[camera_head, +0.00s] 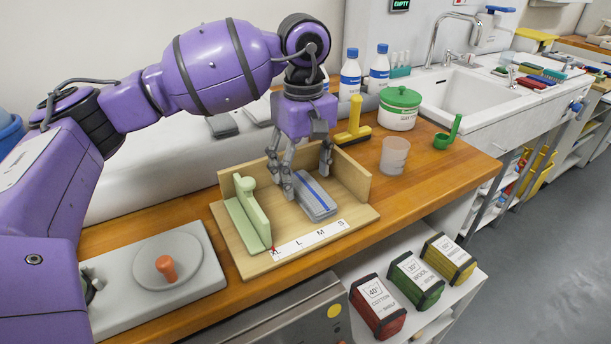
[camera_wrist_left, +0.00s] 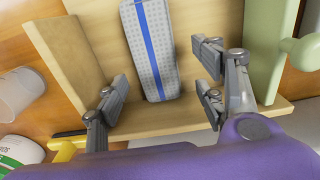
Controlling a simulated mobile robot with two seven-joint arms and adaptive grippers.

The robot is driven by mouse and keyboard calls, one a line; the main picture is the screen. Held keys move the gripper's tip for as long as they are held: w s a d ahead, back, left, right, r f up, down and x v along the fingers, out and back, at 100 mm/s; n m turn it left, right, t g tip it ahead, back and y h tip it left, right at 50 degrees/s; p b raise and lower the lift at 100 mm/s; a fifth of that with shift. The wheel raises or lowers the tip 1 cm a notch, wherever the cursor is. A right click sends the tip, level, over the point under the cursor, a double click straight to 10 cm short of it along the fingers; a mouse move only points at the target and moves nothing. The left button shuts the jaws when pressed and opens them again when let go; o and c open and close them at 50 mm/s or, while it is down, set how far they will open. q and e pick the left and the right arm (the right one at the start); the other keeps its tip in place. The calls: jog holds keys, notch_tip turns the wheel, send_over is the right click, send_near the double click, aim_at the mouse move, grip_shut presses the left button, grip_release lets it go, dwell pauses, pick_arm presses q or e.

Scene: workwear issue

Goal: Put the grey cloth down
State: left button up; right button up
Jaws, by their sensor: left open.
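The grey cloth (camera_head: 316,197) is a folded strip with a blue stripe. It lies flat on the wooden board (camera_head: 251,265) in the head view, between the green block (camera_head: 249,213) on the left and the low wooden wall at the right. The cloth also shows at the top of the left wrist view (camera_wrist_left: 151,48). My left gripper (camera_head: 306,183) is above the near back end of the cloth, pointing down. In the left wrist view its fingers (camera_wrist_left: 160,95) are spread apart on either side of the cloth, with gaps to it. My right gripper is not in view.
A label strip with size letters (camera_head: 310,238) runs along the board's front edge. A grey scale-like plate (camera_head: 165,262) is at left.

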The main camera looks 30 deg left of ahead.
aim_at(304, 185)
pick_arm(q)
notch_tip(304, 185, up, 10)
dwell(0.3)
